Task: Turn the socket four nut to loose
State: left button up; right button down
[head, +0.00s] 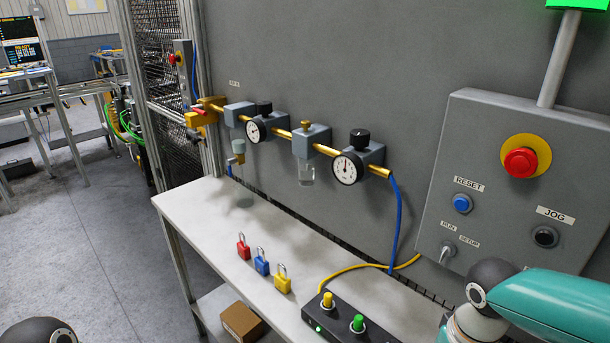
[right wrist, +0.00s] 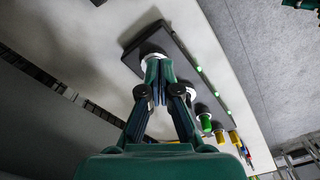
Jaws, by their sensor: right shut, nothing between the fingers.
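The black socket strip (head: 342,322) lies on the white table near the bottom of the head view, with a yellow plug (head: 327,300) and a green plug (head: 357,323) in it. Its right part is cut off by the frame. In the right wrist view the strip (right wrist: 181,62) runs diagonally, with small green lights. A socket with a pale ring nut (right wrist: 151,52) sits at its upper end. My right gripper (right wrist: 154,72) is shut and empty, its tips at that nut in the picture; I cannot tell whether they touch it. My left gripper is outside both views.
Red (head: 243,246), blue (head: 261,262) and yellow (head: 282,280) padlocks stand on the white table (head: 190,203). A yellow cable (head: 352,267) and a blue hose (head: 398,225) run behind the strip. A grey control box (head: 490,150) is on the wall at right, near my right arm.

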jog(key=shift+a+r+n, duration=0.1)
jog(key=shift+n, duration=0.4)
jog(key=shift+f, duration=0.25)
notch_tip(320, 180, down, 6)
jog(key=b, duration=0.5)
jog(key=shift+f, duration=0.1)
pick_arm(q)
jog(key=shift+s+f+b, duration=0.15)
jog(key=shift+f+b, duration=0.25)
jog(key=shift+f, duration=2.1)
pick_arm(e)
jog(key=shift+s+a+f, duration=0.15)
jog(key=shift+s+f, duration=0.15)
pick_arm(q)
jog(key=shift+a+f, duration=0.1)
pick_arm(e)
jog(key=shift+d, duration=0.2)
jog(key=shift+d+f, duration=0.1)
jog(key=shift+d, duration=0.05)
jog(key=shift+w+d+f, duration=0.1)
jog(key=shift+w+d, duration=0.15)
jog(key=shift+d, duration=0.25)
